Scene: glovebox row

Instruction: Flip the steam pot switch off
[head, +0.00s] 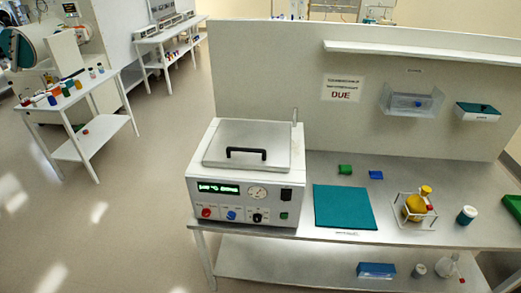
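The steam pot (222,201) is a white box with a grey metal lid (247,133) and a black lid handle (246,153). It stands at the left end of the bench. Its front panel has a lit green display (218,188), a round gauge (257,192), and red, blue and black knobs along the bottom. At the panel's right are a small black switch-like part (286,194) and a green part (284,215) below it. Which is the power switch, and its position, are too small to tell. Neither gripper is in view.
The bench (300,240) also holds a teal mat (344,207), green and blue blocks, a rack with yellow items (415,205) and a teal-lidded jar (466,215). A back panel (270,75) rises behind. Open floor (110,230) lies at left.

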